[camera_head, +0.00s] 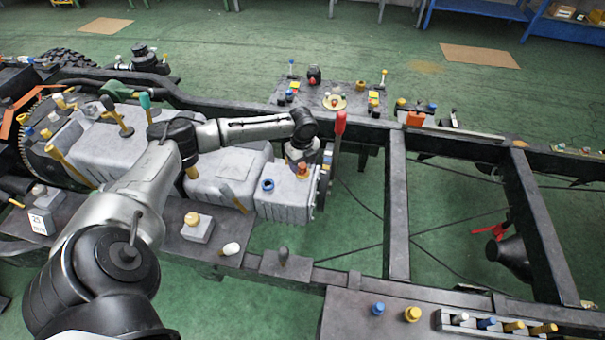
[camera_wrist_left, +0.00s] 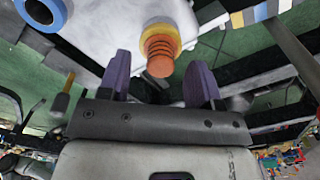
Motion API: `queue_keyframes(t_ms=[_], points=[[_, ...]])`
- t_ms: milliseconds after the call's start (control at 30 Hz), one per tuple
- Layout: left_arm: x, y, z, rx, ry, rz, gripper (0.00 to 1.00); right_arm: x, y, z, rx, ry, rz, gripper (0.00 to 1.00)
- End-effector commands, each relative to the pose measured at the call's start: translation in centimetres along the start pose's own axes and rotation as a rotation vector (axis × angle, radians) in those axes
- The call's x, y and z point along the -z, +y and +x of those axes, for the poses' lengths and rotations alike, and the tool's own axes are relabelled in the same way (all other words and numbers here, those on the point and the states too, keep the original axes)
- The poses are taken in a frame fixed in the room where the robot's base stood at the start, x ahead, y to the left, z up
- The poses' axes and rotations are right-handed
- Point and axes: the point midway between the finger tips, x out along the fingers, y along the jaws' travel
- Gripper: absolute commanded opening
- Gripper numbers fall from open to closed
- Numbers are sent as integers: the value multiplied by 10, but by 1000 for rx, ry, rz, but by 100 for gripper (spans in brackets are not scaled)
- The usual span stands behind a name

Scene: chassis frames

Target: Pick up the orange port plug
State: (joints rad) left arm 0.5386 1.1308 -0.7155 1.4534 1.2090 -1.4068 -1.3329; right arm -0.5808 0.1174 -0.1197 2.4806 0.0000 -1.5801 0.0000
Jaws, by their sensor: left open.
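The orange port plug (camera_head: 302,170) stands on top of the grey gearbox casing (camera_head: 285,205) near its right end, partly hidden under my left gripper in the head view. In the left wrist view the plug (camera_wrist_left: 160,55) shows a ribbed orange end and a wider yellow-orange collar against the pale casing. My left gripper (camera_head: 302,157) is open and points down close above the plug. Its two purple fingers (camera_wrist_left: 159,68) are on either side of the plug's orange end, with gaps visible on both sides. My right gripper is not in view.
A blue ring-shaped port (camera_head: 267,185) is on the casing left of the plug. A red-handled lever (camera_head: 339,125) rises just to the right. A plate with several small parts (camera_head: 350,100) lies behind. Dark chassis rails (camera_head: 400,205) frame open floor to the right.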

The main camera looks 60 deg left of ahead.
Motion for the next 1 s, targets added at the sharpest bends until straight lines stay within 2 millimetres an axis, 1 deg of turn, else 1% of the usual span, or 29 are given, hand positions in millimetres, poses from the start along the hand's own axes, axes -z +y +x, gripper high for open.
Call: queue_keyframes(t_ms=[33, 100, 367, 900, 933, 1000], points=[[1, 0, 9, 0, 1, 0, 58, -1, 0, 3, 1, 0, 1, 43], [1, 0, 15, 0, 0, 0, 58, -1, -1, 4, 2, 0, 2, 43], [0, 0, 17, 1, 0, 1, 58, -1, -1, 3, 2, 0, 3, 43], [0, 0, 16, 1, 0, 1, 6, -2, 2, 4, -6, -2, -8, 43], [0, 0, 16, 1, 0, 1, 4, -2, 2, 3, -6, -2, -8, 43], [0, 0, 16, 1, 0, 1, 4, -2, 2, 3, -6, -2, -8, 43]])
